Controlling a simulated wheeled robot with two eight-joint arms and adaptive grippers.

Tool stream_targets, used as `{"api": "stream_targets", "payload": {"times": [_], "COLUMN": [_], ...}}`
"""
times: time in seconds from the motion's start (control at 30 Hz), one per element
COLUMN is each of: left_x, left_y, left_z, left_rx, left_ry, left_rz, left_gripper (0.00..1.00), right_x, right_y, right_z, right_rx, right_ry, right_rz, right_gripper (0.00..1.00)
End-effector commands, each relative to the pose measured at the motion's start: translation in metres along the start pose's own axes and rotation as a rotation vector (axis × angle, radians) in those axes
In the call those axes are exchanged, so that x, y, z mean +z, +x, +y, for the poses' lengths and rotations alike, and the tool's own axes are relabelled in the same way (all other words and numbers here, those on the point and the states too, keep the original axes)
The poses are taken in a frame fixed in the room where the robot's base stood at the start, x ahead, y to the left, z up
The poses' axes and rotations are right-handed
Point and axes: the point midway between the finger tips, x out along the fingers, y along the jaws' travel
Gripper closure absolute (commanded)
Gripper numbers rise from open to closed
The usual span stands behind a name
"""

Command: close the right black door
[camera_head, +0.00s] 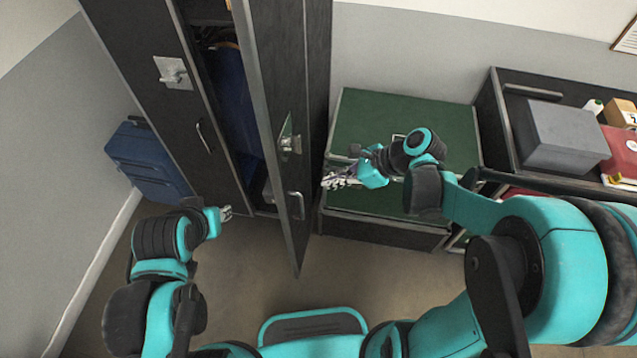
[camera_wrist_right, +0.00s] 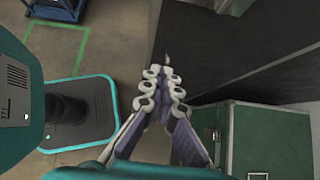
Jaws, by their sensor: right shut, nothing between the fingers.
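The right black door (camera_head: 270,75) of the tall wardrobe stands open in the head view, swung out toward me.
A green cabinet (camera_head: 360,115) stands just right of the wardrobe, beneath my right forearm. Blue material (camera_head: 232,100) shows inside the wardrobe. A blue case (camera_head: 145,160) is at the left wall. A black shelf holds a grey box (camera_head: 570,135). Floor before the door is clear.

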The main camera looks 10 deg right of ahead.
Motion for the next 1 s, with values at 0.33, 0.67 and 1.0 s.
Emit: {"api": "stream_targets", "payload": {"times": [0.33,0.67,1.0], "left_x": [0.017,0.022,0.023], "left_y": [0.024,0.031,0.032], "left_z": [0.0,0.0,0.0], "left_rx": [0.0,0.0,0.0], "left_ry": [0.0,0.0,0.0], "left_rz": [0.0,0.0,0.0], "left_gripper": [0.68,0.68,0.68], "right_x": [-0.002,0.023,0.028], "right_y": [0.076,0.11,0.113], "right_z": [0.001,0.0,0.0], "right_rx": [0.002,-0.001,-0.002], "right_ry": [-0.007,-0.006,-0.004], "right_rz": [0.001,0.002,0.002], "right_gripper": [1.0,1.0,1.0]}}
